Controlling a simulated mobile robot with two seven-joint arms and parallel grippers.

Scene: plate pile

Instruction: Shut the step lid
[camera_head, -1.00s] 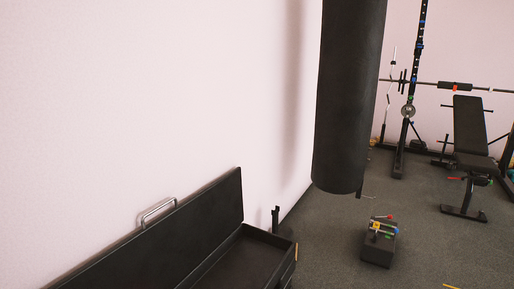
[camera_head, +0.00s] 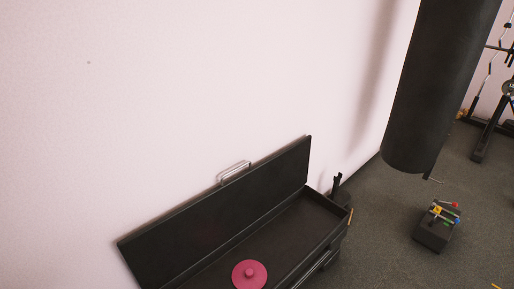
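The step lid (camera_head: 235,213) is a long dark panel with a metal handle (camera_head: 234,172) on its top edge. It stands open, raised along the wall behind a long black box (camera_head: 310,238). A round pink plate (camera_head: 249,274) with a small knob at its centre is at the near part of the box, partly cut by the frame's bottom edge. The inside of the box's right part looks empty. Neither of my grippers is in view.
A black punching bag (camera_head: 437,90) hangs at the right. A small dark block with coloured-ended items (camera_head: 434,234) stands on the grey floor (camera_head: 385,255). A gym rack (camera_head: 494,115) is at the far right. Floor between box and block is clear.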

